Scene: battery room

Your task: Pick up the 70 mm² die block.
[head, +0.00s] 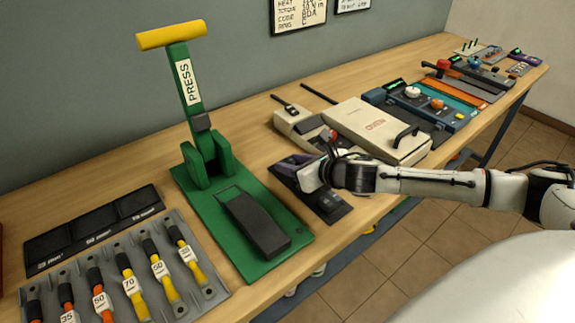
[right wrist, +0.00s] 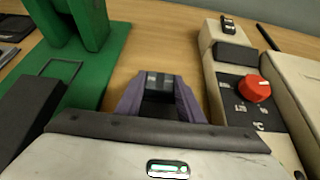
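My right gripper (head: 298,170) is low over a dark tray (head: 332,208) on the bench, right of the green press. In the right wrist view its purplish fingers (right wrist: 160,98) stand apart. A dark piece with a greyish top shows between them. I cannot tell whether they touch it, or whether it is the 70 mm² die block; no size marking on it is readable. The gripper hides much of the tray in the head view. My left gripper is not in view.
The green press (head: 205,180), with a yellow handle, stands left of the gripper. A cream case (head: 375,130) and a device with a red knob (right wrist: 256,88) are on the right. A grey rack (head: 212,290) of labelled cables and a black tray (head: 95,215) lie at the left.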

